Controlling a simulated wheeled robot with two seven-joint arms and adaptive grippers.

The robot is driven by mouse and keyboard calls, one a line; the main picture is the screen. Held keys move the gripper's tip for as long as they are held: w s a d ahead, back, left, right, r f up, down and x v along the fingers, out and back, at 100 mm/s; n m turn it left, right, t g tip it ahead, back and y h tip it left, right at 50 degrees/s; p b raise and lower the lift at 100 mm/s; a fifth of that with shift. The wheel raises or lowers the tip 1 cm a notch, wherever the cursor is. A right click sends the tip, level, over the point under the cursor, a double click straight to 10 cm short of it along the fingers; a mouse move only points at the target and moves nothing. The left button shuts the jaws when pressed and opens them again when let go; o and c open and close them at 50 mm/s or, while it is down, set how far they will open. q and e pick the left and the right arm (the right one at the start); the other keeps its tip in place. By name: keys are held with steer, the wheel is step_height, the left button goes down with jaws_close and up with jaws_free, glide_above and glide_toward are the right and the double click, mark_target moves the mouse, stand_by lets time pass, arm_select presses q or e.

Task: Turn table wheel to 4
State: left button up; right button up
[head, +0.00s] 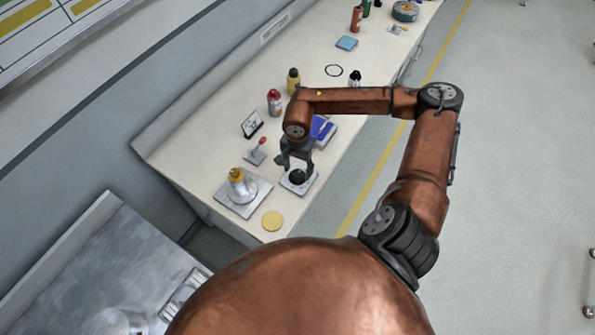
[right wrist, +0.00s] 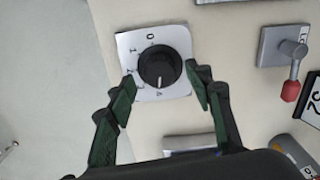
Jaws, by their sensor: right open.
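The table wheel is a black round knob (right wrist: 160,62) on a white square plate (right wrist: 180,40) with figures around its left side, from 0 at the top to what looks like 4 at the bottom. Its white pointer mark faces down, toward the bottom figure. My right gripper (right wrist: 160,78) is open, with one green-padded finger on each side of the knob and visible gaps to it. In the head view the right gripper (head: 297,158) hangs just above the knob (head: 297,176) and partly hides it. My left gripper is not in view.
A small lever with a red knob (head: 262,141) stands behind the wheel, near a framed number card (head: 251,124). A white device with a yellow top (head: 237,187) is to the left. A yellow disc (head: 272,221) lies in front. A blue item (head: 322,128) lies behind the gripper.

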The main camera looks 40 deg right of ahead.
mark_target(298, 173)
step_height(298, 173, up, 10)
stand_by(0.3)
stand_by(0.5)
